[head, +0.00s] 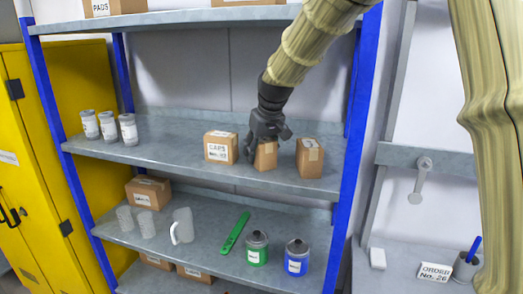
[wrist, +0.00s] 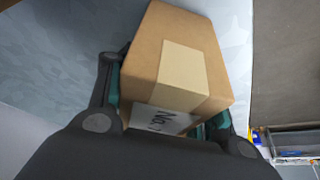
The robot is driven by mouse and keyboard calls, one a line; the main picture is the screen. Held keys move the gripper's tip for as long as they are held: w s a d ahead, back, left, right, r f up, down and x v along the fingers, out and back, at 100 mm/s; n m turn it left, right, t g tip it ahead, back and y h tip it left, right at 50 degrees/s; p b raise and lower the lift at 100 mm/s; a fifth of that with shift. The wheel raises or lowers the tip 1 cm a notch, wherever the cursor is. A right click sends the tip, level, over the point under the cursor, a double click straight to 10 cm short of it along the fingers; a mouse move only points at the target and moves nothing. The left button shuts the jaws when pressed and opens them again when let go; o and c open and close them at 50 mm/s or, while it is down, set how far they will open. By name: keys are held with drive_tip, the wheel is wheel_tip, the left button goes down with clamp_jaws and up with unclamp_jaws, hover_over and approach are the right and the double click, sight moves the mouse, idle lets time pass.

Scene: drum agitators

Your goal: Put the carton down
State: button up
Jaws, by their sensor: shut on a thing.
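A small brown carton (head: 265,156) is between the fingers of my gripper (head: 267,136), over the middle shelf of the blue-posted rack. In the wrist view the carton (wrist: 178,65) shows a pale tape strip and part of a white label reading "No."; my fingers (wrist: 165,110) are shut on its two sides. The carton looks close to the middle shelf (head: 180,150), and I cannot tell whether its base touches the shelf. Part of its upper side is hidden by my gripper in the head view.
A carton labelled "CAPS" (head: 220,147) stands just left and another carton (head: 310,157) just right of the held one. Several white-labelled jars (head: 108,127) stand at the shelf's left. Between them and the CAPS carton the shelf is bare. A blue post (head: 357,120) bounds the right.

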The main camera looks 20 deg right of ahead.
sight(266, 139)
drive_tip(key=o, duration=0.9)
drive_tip(key=shift+w+f, duration=0.25)
drive_tip(key=shift+w, duration=0.05)
drive_tip(key=shift+o, duration=1.4)
drive_tip(key=shift+w+d+f, duration=0.1)
drive_tip(key=shift+d, duration=0.15)
drive_tip(key=shift+s+d+r, duration=0.2)
drive_tip(key=shift+s, duration=0.15)
drive_tip(key=shift+w+a+r, duration=0.1)
drive_tip(key=shift+a, duration=0.1)
drive_tip(key=shift+r+b, duration=0.25)
drive_tip(key=shift+b, duration=0.05)
drive_tip(key=shift+b+v, duration=1.45)
drive_tip(key=shift+v, duration=2.1)
drive_tip(key=shift+d+f, duration=0.1)
